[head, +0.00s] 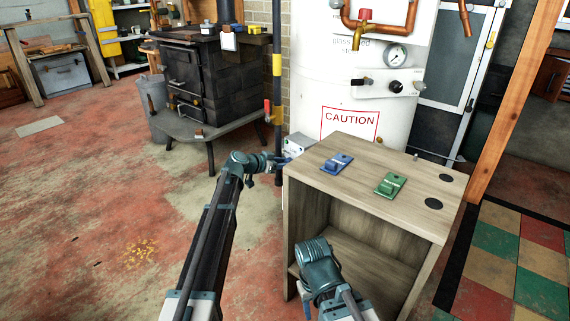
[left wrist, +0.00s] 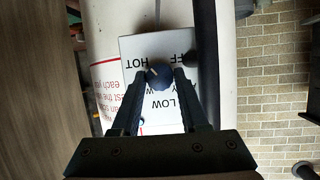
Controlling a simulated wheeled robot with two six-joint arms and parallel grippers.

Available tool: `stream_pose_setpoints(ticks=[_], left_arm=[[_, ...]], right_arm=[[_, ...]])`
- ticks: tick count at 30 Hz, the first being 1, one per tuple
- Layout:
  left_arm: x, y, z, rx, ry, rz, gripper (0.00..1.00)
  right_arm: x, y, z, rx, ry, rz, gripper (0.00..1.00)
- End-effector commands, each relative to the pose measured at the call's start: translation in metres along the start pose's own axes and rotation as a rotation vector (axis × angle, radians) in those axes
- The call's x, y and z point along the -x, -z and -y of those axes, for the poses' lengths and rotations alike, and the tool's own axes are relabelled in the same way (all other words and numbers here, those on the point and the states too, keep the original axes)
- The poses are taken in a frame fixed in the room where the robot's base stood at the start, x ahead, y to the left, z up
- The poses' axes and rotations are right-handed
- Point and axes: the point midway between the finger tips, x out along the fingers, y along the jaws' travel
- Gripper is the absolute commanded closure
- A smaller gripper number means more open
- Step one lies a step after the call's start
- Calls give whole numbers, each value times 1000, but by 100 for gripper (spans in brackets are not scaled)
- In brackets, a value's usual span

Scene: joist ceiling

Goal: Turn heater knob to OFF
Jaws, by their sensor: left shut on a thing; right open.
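The heater knob (left wrist: 159,77) is dark and round, on a white panel (left wrist: 150,48) lettered HOT, LOW and a partly covered OFF. In the left wrist view my left gripper (left wrist: 160,82) has its two fingers on either side of the knob, shut on it. I cannot tell exactly where the knob points. In the head view a small white control box (head: 299,146) stands at the heater's lower left, and my left gripper (head: 283,160) is at it; the knob is hidden there. My right gripper (head: 318,265) is open, in front of the wooden cabinet, far from the knob.
The white heater tank (head: 345,75) is behind. A black stove (head: 195,75) stands left; open floor (head: 90,220) lies left.

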Motion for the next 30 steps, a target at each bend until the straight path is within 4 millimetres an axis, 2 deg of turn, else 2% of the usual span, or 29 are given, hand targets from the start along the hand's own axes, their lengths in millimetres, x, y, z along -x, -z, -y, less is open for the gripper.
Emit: stream_pose_setpoints(ticks=[18,30], left_arm=[[-1,-2,5,379,-157,0,100],[0,-2,5,528,-218,2,100]], right_arm=[[-8,0,1,0,0,0,50],[-14,1,1,0,0,0,50]])
